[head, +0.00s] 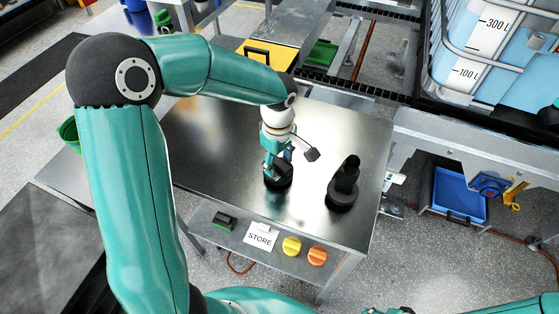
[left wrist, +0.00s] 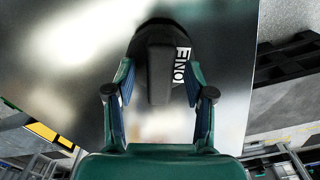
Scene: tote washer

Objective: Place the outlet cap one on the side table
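A black outlet cap (head: 284,182) with an upright grip stands on the metal table (head: 225,150). In the left wrist view the cap (left wrist: 160,25) shows white lettering that looks like "ONE" upside down. My left gripper (head: 276,160) is above this cap. Its fingers (left wrist: 160,100) are open on both sides of the cap's grip, with a gap on each side. A second black cap (head: 343,192) stands on the same table to the right, apart from the gripper. Part of my right arm shows at the bottom right edge; its gripper is not visible.
The table's lower shelf holds a STORE sign (head: 261,238), a green-black item (head: 224,220), a yellow knob (head: 291,246) and an orange knob (head: 317,255). A blue tray (head: 459,195) and a large tank (head: 490,60) stand right. The tabletop's left part is clear.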

